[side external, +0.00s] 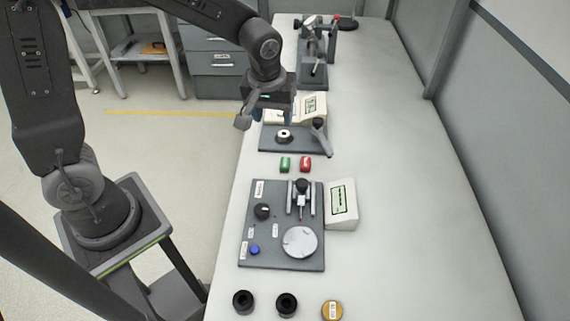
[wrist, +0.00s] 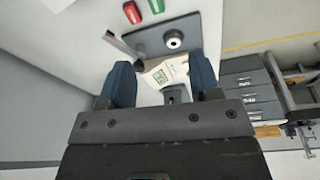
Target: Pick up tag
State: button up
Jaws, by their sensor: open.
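A grey plate (side external: 268,146) with a round fitting and a lever (side external: 320,135) is close by the gripper. The display box (side external: 314,106) stands behind it. A larger panel (side external: 262,222) with knobs and a disc lies nearer. The table's right side is clear.

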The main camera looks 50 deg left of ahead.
jog(key=n, duration=0.1)
send_near(285, 162)
jog(key=f, duration=0.3)
jog(key=shift+w+f+g, duration=0.3)
jog(key=shift+f, duration=0.05)
jog(key=shift+w+a+f, duration=0.15)
jog(key=shift+f, duration=0.75)
jog(key=shift+w+a+f, duration=0.1)
jog(key=shift+w+f, duration=0.1)
jog(key=shift+f, duration=0.65)
jog(key=shift+w+a+f, duration=0.15)
jog(key=shift+f, duration=0.75)
jog(key=c, duration=1)
